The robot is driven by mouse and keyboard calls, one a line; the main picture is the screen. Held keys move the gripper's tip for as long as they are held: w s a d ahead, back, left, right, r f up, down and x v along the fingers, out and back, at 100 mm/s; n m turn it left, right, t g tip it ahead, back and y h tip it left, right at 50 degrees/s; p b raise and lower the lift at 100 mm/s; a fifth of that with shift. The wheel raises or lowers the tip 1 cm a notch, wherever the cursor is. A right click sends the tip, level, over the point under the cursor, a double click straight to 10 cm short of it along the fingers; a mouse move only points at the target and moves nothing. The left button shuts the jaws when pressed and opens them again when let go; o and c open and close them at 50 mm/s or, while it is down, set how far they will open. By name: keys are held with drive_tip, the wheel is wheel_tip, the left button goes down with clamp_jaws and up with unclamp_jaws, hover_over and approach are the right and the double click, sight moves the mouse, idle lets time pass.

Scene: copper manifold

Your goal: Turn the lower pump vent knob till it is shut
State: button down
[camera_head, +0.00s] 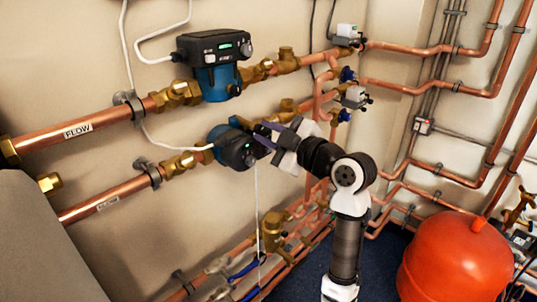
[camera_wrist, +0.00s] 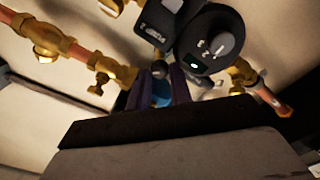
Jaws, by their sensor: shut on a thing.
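The lower pump (camera_head: 228,148) is a dark body with a small green light on the wall pipework in the head view. Its round dial face (camera_wrist: 210,42) shows at the top of the wrist view. My gripper (camera_head: 264,136) is at the right side of this pump. In the wrist view its two dark fingers (camera_wrist: 159,74) close on a small grey round knob (camera_wrist: 159,68), which appears to be the vent knob. A blue part of the pump (camera_wrist: 162,94) shows between the fingers. The fingers hide much of the knob, and its turn angle cannot be read.
The upper pump (camera_head: 212,66) sits above, on the pipe with the FLOW label (camera_head: 78,130). A brass valve (camera_head: 273,235) and lower pipes are beneath my arm. An orange vessel (camera_head: 455,256) stands at the lower right. A white cable (camera_head: 257,205) hangs below the lower pump.

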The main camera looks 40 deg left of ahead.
drive_tip(key=n+b, duration=0.3)
drive_tip(key=b, duration=0.2)
drive_tip(key=n+b, duration=0.2)
drive_tip(key=shift+f+n, duration=0.3)
drive_tip(key=n+b, duration=0.2)
drive_tip(key=b, duration=0.1)
drive_tip(key=shift+n, duration=0.3)
drive_tip(key=shift+r+n+b, duration=0.2)
drive_tip(key=shift+n+b, duration=0.8)
drive_tip(key=shift+n, duration=0.5)
drive_tip(key=c, duration=1.3)
unclamp_jaws()
drive_tip(key=shift+o, duration=0.2)
drive_tip(key=shift+r, duration=0.1)
